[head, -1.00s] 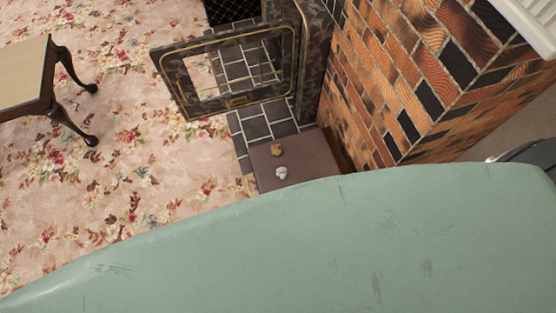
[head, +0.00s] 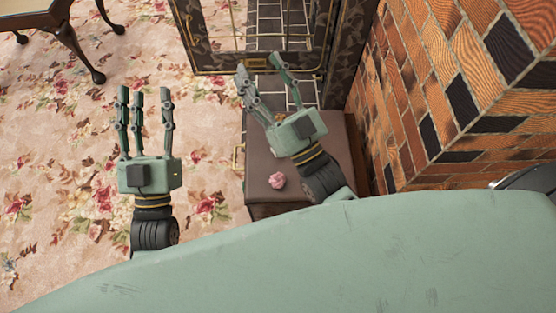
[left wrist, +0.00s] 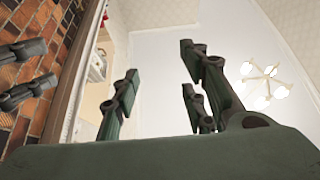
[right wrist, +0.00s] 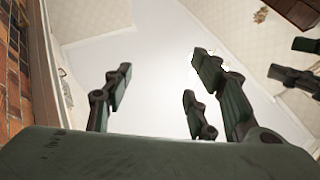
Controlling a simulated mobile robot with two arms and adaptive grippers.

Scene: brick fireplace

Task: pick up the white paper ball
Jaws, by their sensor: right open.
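No ball that looks white shows clearly now. A second ago a small white ball lay on the brown box top (head: 262,150), beside a brown-orange one. My right gripper (head: 262,68) now covers that part of the box, so the white ball seems hidden behind its palm. A bit of the brown-orange ball (head: 279,118) shows beside the palm. A pink crumpled ball (head: 277,180) lies nearer to me. My right gripper is open and points away from me. My left gripper (head: 145,93) is open and empty over the carpet, left of the box.
The brick wall (head: 460,80) stands close on the right. A dark fireplace door with a gold edge (head: 200,45) is at the back, over dark tiles. A wooden table (head: 75,40) is at the upper left. The flowered carpet (head: 60,150) is free.

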